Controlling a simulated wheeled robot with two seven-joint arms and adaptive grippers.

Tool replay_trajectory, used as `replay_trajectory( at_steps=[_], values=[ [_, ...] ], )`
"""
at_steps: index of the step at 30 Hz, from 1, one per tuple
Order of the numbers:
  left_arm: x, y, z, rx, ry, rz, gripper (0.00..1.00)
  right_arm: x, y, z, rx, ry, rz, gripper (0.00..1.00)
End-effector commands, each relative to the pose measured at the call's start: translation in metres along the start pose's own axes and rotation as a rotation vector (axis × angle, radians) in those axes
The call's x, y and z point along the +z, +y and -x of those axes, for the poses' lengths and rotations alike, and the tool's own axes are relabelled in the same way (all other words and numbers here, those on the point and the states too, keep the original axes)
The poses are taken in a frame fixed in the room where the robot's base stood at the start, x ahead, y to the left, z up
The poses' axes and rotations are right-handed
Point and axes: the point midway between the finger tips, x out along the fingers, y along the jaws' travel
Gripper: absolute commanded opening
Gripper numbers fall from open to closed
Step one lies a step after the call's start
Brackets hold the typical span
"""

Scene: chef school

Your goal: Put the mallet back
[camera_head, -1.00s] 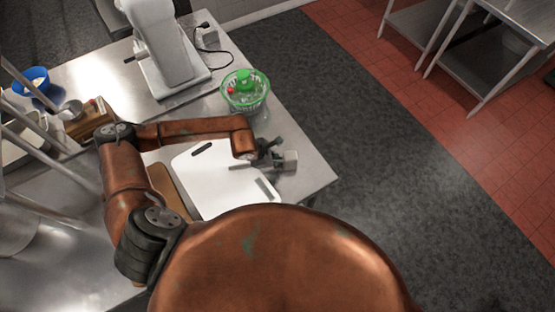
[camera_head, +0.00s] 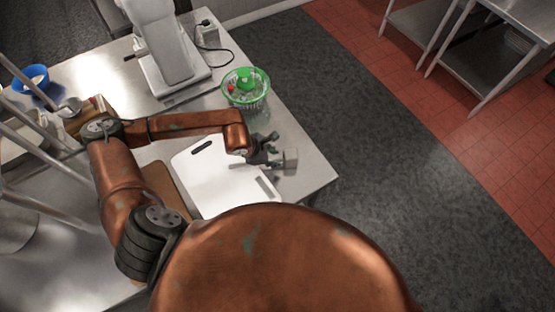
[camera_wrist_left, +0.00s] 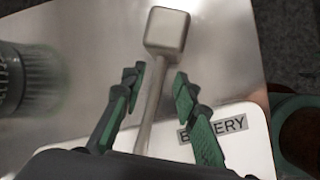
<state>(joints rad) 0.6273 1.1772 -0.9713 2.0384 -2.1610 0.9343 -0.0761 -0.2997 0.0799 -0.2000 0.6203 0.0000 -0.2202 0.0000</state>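The metal mallet (camera_head: 290,158) lies at the right end of the steel counter, with its square head toward the counter edge. In the left wrist view the mallet's head (camera_wrist_left: 167,31) is just beyond my fingertips, and its thin handle runs back between the fingers. My left gripper (camera_head: 270,148) is over the handle beside the head. In the left wrist view my left gripper (camera_wrist_left: 158,88) is open, with a gap on each side of the handle. The handle's far end is hidden by my gripper. My right gripper is not in view.
A white cutting board (camera_head: 215,185) lies under my left arm on the counter. A green-lidded salad spinner (camera_head: 246,90) stands behind the gripper. A white stand mixer (camera_head: 163,45) and a blue bowl (camera_head: 31,79) are further back. The counter's right edge is close to the mallet.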

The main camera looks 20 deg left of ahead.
Motion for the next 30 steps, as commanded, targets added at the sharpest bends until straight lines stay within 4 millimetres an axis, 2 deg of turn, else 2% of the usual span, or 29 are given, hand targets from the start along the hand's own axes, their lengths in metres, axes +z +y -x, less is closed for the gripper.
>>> replay_trajectory(
  at_steps=[6, 12, 18, 30],
  values=[
    [-0.002, 0.000, 0.045, 0.002, 0.001, -0.001, 0.28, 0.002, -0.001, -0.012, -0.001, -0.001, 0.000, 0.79],
    [-0.001, 0.000, 0.073, 0.002, 0.000, 0.000, 0.28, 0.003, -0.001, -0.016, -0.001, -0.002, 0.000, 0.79],
    [0.000, 0.000, 0.083, 0.000, 0.000, 0.000, 0.28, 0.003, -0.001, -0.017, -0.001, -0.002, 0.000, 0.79],
    [0.000, 0.000, 0.083, 0.000, 0.000, 0.000, 0.28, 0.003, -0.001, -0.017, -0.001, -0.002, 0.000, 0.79]
  ],
)
